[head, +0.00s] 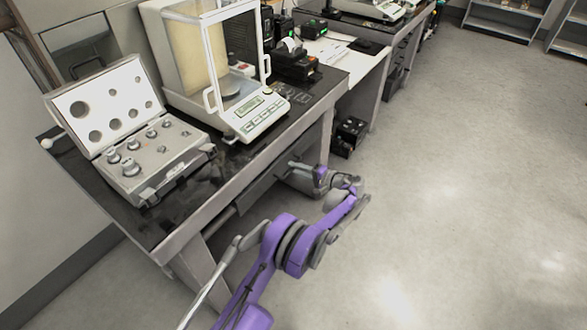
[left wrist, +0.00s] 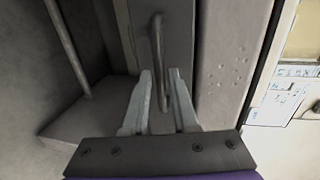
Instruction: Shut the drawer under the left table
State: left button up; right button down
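The left table (head: 190,225) has a dark top and a grey frame. Its drawer (head: 262,188) is a dark grey front under the table's long edge; how far it stands out is hard to tell in the head view. In the left wrist view the drawer front (left wrist: 180,35) carries a bar handle (left wrist: 156,45). My left gripper (head: 303,172) is at the right end of the drawer. In the left wrist view its two fingers (left wrist: 160,88) are apart, with the lower end of the handle between them; contact cannot be told. My right gripper is not in view.
On the left table stand an open weight case (head: 150,165) and a glass-sided balance (head: 255,115). A printer (head: 293,62) and papers stand farther back. A dark box (head: 349,137) is on the floor beyond my gripper. The floor to the right is clear.

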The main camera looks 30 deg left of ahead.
pick_arm(q)
jog(key=shift+a+f, duration=0.15)
jog(key=shift+a, duration=0.5)
grip_shut()
dwell(1.0)
